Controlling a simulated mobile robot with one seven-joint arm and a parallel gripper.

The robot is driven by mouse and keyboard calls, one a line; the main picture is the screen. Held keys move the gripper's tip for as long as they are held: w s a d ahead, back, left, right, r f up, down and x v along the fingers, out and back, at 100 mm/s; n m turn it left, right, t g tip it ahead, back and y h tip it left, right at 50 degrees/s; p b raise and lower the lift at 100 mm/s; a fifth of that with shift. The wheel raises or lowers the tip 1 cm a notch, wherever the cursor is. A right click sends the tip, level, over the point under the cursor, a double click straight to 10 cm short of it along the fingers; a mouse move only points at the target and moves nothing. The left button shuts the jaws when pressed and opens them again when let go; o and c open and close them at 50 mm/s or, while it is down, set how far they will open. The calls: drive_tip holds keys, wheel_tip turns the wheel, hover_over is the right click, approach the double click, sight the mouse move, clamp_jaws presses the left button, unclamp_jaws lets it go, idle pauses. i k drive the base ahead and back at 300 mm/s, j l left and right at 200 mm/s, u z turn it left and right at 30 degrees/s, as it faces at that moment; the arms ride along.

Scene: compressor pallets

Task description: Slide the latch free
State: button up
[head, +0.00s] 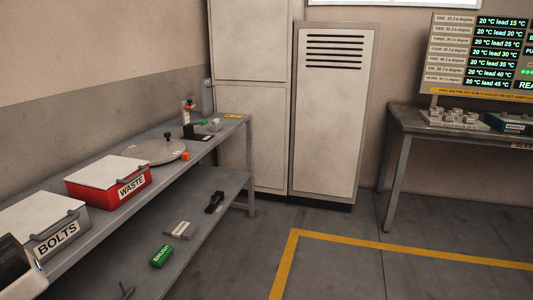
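I cannot make out a latch for certain in the head view. A red box marked WASTE (133,187) with a pale lid and a grey bar along its front edge stands on the bench at left. A grey box marked BOLTS (57,237) with a similar lid and bar stands nearer, partly cut off by the left edge. Both lids look shut. A rounded pale and dark part, seemingly of my arm, shows at the lower left corner. My gripper is not in view.
The grey bench (222,139) also holds a round plate (155,151), an orange block (185,156) and a small stand (190,125). Tall cabinets (333,120) stand behind. A table (403,120) is at right. The middle floor is clear.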

sight(215, 198)
drive_tip(key=i+u, duration=0.3)
drive_tip(key=i, duration=0.2)
drive_tip(key=i+l+u, duration=0.3)
drive_tip(key=i, duration=0.15)
drive_tip(key=i+l+u, duration=0.1)
drive_tip(key=i+l, duration=0.15)
drive_tip(key=i+l+u, duration=0.1)
drive_tip(key=i+l, duration=0.15)
drive_tip(key=i+l+u, duration=0.1)
drive_tip(key=l, duration=0.35)
drive_tip(key=i+l+u, duration=0.1)
drive_tip(key=i+l, duration=0.2)
drive_tip(key=i+l+u, duration=0.1)
drive_tip(key=l, duration=0.35)
drive_tip(key=i+l+u, duration=0.1)
drive_tip(key=i+l, duration=0.2)
drive_tip(key=i+l+u, duration=0.1)
drive_tip(key=l, duration=0.35)
drive_tip(key=i+l+u, duration=0.1)
drive_tip(key=i+l, duration=0.15)
drive_tip(key=l, duration=0.2)
